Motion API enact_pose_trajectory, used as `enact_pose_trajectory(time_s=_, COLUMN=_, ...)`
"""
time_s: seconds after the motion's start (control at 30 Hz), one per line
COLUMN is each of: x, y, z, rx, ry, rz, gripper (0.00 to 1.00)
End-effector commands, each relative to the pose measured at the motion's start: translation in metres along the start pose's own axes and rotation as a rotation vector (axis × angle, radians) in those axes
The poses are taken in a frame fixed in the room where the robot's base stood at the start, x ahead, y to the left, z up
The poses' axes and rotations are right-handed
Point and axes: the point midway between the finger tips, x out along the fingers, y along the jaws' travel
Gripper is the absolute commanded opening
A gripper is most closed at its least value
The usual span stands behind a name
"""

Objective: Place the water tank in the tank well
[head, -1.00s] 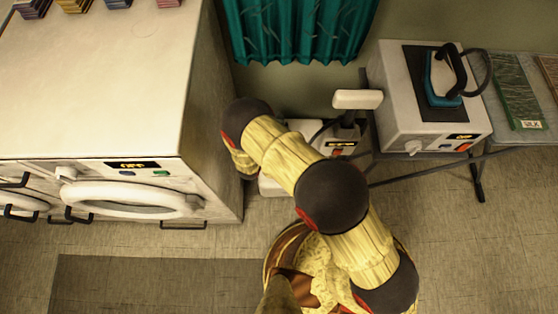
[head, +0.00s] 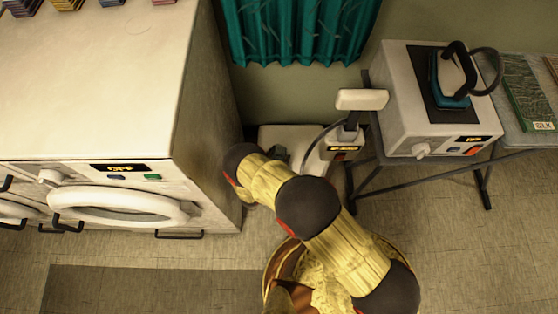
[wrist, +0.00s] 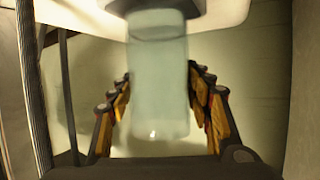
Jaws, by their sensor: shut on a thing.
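The water tank (wrist: 158,80) is a pale, translucent cylinder in the wrist view, upright in the picture between the two fingers of my gripper (wrist: 158,98). My gripper is shut on it. The tank's top end meets a dark part below a white body at the top of that view; I cannot tell whether they touch. In the head view my arm hides the gripper and tank. A white appliance (head: 310,148) with a small lit display stands low behind the arm's far end. I cannot make out the tank well.
A white front-loading machine (head: 125,180) stands at the left, close to my arm. A white iron station (head: 405,105) with a teal iron (head: 450,80) sits on a stand at the right. A teal curtain (head: 295,30) hangs behind.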

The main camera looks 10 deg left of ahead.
Motion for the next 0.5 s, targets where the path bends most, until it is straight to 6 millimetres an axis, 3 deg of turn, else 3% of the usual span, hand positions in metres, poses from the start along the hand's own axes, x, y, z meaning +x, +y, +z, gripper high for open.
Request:
enact_pose_trajectory(time_s=0.27, x=0.013, y=0.000, z=0.031, rx=0.000, ry=0.000, rz=0.000, gripper=0.20)
enact_pose_trajectory(time_s=0.5, x=0.013, y=0.000, z=0.031, rx=0.000, ry=0.001, rz=0.000, gripper=0.20)
